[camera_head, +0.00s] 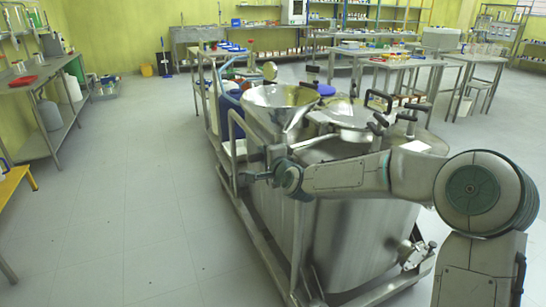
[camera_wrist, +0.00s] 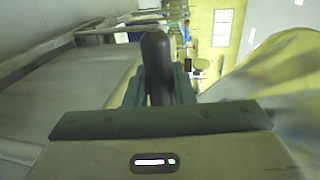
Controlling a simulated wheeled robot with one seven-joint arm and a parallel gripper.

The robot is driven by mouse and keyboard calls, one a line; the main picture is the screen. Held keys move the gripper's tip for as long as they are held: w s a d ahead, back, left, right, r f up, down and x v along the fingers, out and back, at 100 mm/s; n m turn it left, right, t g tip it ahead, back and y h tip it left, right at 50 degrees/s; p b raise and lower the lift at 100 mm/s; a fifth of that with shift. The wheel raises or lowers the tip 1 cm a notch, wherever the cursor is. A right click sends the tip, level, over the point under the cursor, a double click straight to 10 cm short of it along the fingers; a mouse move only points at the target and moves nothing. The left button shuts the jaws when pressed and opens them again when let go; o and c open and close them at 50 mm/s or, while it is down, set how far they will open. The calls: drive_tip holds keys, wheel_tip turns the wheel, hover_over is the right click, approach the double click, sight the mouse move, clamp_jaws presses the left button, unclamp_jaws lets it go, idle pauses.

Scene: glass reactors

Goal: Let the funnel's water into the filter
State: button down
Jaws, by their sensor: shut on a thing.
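The wide steel funnel (camera_head: 280,97) stands on top of a large steel vessel (camera_head: 350,235), probably the filter, on a wheeled frame. Whether water is in the funnel cannot be made out. My gripper (camera_head: 248,177) is at the vessel's left side, below the funnel. In the wrist view my gripper (camera_wrist: 158,92) is shut on a dark rounded handle (camera_wrist: 157,55), which stands up between the two fingers. What the handle joins to is hidden by my gripper.
A lid (camera_head: 345,115) with several black handles sits right of the funnel. A frame rail (camera_head: 232,140) runs close beside my gripper. Blue containers (camera_head: 231,105) stand behind. The floor (camera_head: 120,200) to the left is clear. A steel bench (camera_head: 38,85) stands far left.

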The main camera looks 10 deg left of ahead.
drive_tip(key=shift+r, duration=0.1)
drive_tip(key=c, duration=1.3)
unclamp_jaws()
drive_tip(key=shift+s+d, duration=0.1)
drive_tip(key=shift+s+d, duration=0.2)
drive_tip(key=shift+d, duration=0.05)
drive_tip(key=shift+p+v, duration=1.4)
drive_tip(key=shift+v, duration=5.05)
drive_tip(key=shift+s+a, duration=0.15)
